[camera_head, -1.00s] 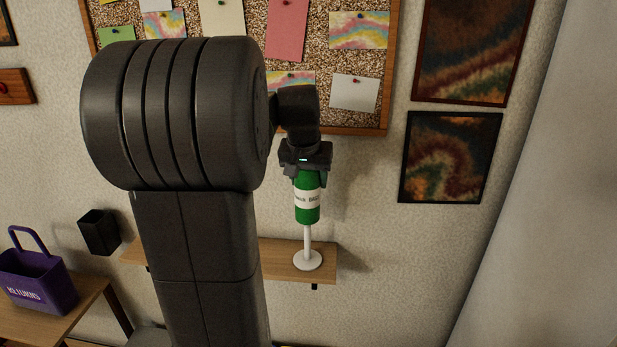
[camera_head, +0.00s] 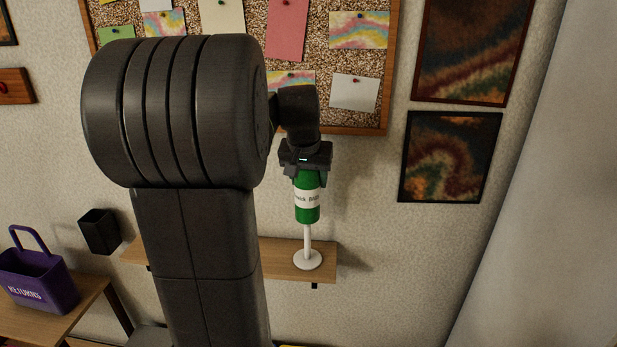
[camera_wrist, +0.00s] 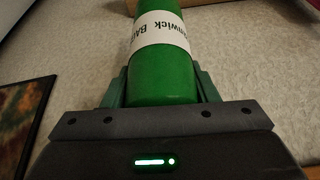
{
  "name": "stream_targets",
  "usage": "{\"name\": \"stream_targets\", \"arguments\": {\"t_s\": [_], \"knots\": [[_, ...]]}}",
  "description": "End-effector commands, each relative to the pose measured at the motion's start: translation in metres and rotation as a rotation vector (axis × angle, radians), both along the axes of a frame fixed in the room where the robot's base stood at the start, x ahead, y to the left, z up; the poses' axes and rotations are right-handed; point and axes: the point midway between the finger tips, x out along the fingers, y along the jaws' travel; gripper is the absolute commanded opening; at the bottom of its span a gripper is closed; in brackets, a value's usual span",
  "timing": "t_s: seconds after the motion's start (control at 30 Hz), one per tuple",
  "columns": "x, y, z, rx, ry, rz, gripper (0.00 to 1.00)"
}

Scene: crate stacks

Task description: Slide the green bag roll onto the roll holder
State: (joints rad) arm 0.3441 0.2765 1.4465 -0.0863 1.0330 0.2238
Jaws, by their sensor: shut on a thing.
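The green bag roll (camera_head: 307,210) has a white label band and stands upright in my gripper (camera_head: 307,175), which is shut on its upper part. The white roll holder (camera_head: 307,261) has a round base on the wooden shelf and a thin upright post. The roll's lower end is in line with the post, and the post's top is hidden at or behind the roll; I cannot tell how far it reaches inside. In the wrist view the green roll (camera_wrist: 162,80) sits between the two fingers, with its label partly visible.
The wooden shelf (camera_head: 276,255) is partly hidden by my arm. A cork board (camera_head: 345,118) with pinned papers and framed pictures (camera_head: 450,157) hang on the wall behind. A purple basket (camera_head: 38,283) and a dark cup (camera_head: 99,231) are at the left.

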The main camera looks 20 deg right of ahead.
Motion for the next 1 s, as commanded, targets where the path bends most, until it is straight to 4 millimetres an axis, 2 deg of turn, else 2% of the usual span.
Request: {"name": "stream_targets", "arguments": {"t_s": [0.53, 1.0], "knots": [[0.0, 0.0, 0.0, -0.001, -0.001, 0.0, 0.25], [0.0, 0.0, -0.012, 0.0, 0.0, 0.0, 0.25]]}}
